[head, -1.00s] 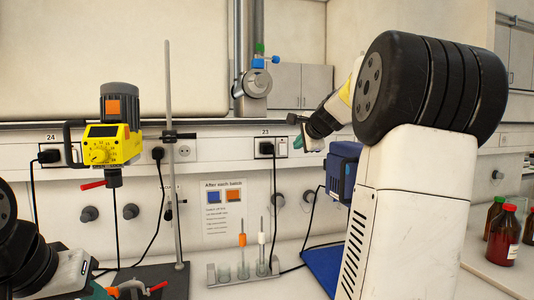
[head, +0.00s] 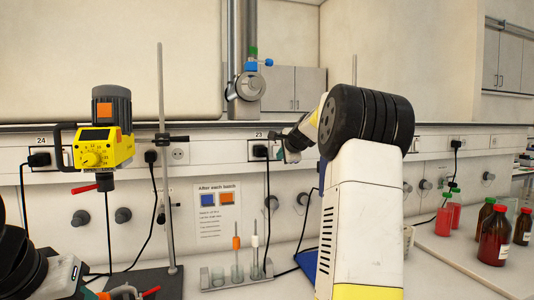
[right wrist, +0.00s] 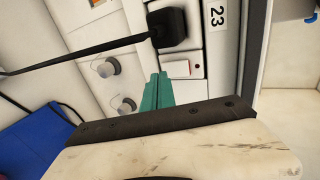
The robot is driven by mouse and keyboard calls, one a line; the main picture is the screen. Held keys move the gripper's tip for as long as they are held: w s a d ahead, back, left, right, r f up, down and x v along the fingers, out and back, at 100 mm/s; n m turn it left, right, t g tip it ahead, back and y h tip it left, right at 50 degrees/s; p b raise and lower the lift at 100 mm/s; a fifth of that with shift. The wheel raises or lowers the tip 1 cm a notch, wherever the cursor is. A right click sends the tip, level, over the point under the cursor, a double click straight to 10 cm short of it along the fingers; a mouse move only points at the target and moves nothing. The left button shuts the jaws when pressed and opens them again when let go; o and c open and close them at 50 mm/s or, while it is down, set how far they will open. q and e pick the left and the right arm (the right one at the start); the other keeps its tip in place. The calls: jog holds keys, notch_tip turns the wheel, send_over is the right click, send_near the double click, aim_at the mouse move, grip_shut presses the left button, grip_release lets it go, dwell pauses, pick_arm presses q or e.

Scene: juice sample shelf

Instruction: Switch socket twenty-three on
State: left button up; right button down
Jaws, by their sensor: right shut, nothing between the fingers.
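Socket twenty-three (head: 258,151), under a "23" label, is on the wall trunking with a black plug in it. The right wrist view shows the plug (right wrist: 167,27), the label (right wrist: 217,15) and a white rocker switch (right wrist: 177,69) with a red mark beside the plug. My right gripper (right wrist: 157,92) has its green fingers shut and empty, with the tips just short of the switch; contact cannot be told. In the head view the right gripper (head: 287,154) is just right of the socket, partly hidden by its wrist. My left gripper (head: 105,295) is partly cut off at lower left; its jaws are unclear.
A yellow stirrer (head: 103,147) on a stand is at left, near socket 24 (head: 40,159). A tube rack (head: 236,275) stands below socket twenty-three. A black cable (head: 267,195) hangs from the plug. Bottles (head: 495,236) stand on the right bench.

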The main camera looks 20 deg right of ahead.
aim_at(276, 152)
jog(key=shift+w+f, duration=0.15)
jog(key=shift+w, duration=1.05)
jog(key=shift+w+f, duration=0.15)
jog(key=shift+w, duration=0.05)
